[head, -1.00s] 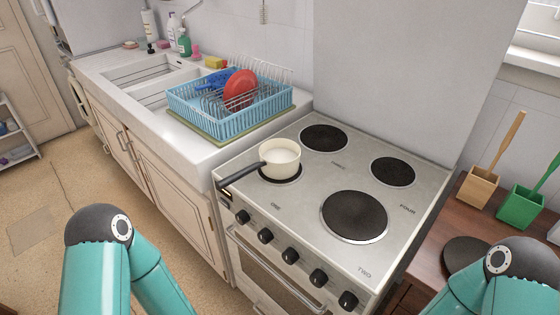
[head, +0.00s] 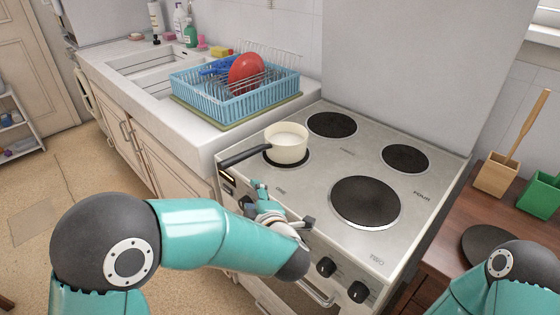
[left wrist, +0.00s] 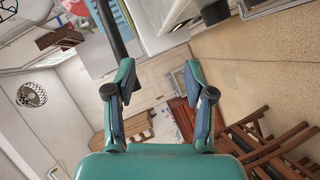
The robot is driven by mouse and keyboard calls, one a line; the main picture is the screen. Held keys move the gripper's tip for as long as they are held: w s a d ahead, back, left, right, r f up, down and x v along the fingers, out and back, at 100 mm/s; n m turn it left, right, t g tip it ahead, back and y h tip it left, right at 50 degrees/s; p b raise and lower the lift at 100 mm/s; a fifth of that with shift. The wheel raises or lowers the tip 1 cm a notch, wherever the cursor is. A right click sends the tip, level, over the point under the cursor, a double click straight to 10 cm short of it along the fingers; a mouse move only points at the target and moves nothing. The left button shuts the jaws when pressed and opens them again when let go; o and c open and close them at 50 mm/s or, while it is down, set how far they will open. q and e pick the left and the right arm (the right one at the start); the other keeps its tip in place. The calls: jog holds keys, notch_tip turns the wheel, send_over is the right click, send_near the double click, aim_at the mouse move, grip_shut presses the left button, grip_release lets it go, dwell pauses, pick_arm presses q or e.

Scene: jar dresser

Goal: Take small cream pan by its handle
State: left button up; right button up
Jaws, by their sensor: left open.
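The small cream pan (head: 287,148) stands upright on the front left burner of the stove. Its dark handle (head: 243,154) points left, out over the stove's front left edge. My left gripper (head: 263,196) is in front of the stove's front edge, below and a little right of the handle in the picture, apart from it. In the left wrist view my left gripper (left wrist: 159,78) has its fingers spread with nothing between them. A dark bar at the top of that view, near the left finger, looks like the handle. My right gripper is out of view.
The stove top (head: 325,160) has several dark burners, the others bare. A blue dish rack (head: 232,100) with a red plate (head: 246,72) stands on the counter at left. Knobs (head: 326,266) line the stove front. A wooden side table (head: 440,225) is at right.

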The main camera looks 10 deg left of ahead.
pick_arm(q)
jog(key=s+d+r+n+y+b, duration=0.2)
jog(key=s+d+r+n+y, duration=0.15)
jog(key=r+n, duration=0.35)
jog(key=g+p, duration=0.1)
jog(key=p, duration=0.1)
send_near(234, 163)
jog(key=shift+m+h, duration=0.35)
jog(key=shift+m, duration=0.05)
jog(key=x, duration=0.5)
jog(key=shift+a+r, duration=0.35)
jog(key=shift+a, duration=0.15)
jog(key=shift+f+x, duration=0.15)
jog(key=shift+x, duration=1.35)
jog(key=shift+f+x, duration=0.1)
jog(key=shift+x, duration=1.35)
jog(key=shift+d, duration=0.1)
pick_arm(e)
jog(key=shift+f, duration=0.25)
pick_arm(q)
grip_shut()
jog(key=shift+r, duration=0.1)
